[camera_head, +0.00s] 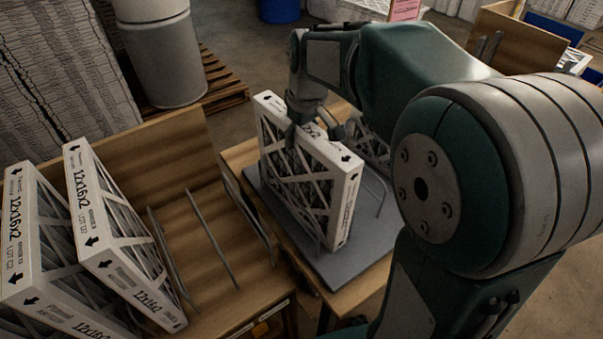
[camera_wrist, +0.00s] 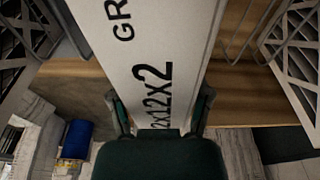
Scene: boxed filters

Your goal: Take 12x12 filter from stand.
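The 12x12 filter (camera_head: 312,185), a white cardboard frame with a lattice face, stands upright over the grey base of the wire stand (camera_head: 375,240). Whether its lower edge touches the base cannot be told. My gripper (camera_head: 316,130) is at its top edge. In the wrist view, the filter's white edge (camera_wrist: 150,55) reads "12x12x2" and runs between my two fingers (camera_wrist: 163,112). One finger lies close against each side, and the gripper looks shut on it. The fingertips are partly hidden.
Another filter (camera_head: 372,145) stands behind, partly hidden by my arm. At left, 12x16x2 filters (camera_head: 110,235) lean on a wooden stand (camera_head: 215,215) with empty wire dividers (camera_head: 213,250). A grey drum (camera_head: 163,60) stands on a pallet behind.

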